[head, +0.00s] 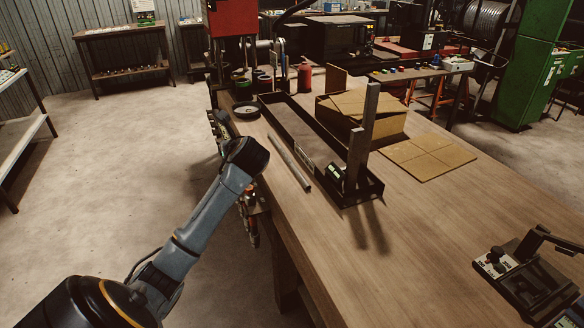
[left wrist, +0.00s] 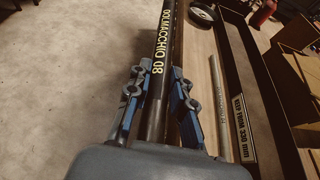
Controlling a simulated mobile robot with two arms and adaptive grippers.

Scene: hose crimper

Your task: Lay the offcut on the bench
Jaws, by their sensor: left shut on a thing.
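A black hose piece with yellow lettering (left wrist: 166,50) runs up the left wrist view. My left gripper (left wrist: 158,88) has its blue-and-grey fingers on both sides of it and is shut on it. The hose's near end is hidden behind the gripper body. The wooden bench (head: 440,230) fills the middle and right of the head view. There my left arm reaches to the bench's left edge, and my wrist largely hides the gripper. Part of the dark hose (head: 217,124) shows beyond the wrist along that edge. My right gripper is not in view.
A grey rod (head: 288,163) lies on the bench beside a long black tray (head: 293,140) with uprights at its near end. A cardboard box (head: 345,117) and flat cardboard (head: 428,156) lie behind. A black lever device (head: 538,285) stands front right. The bench's front middle is clear.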

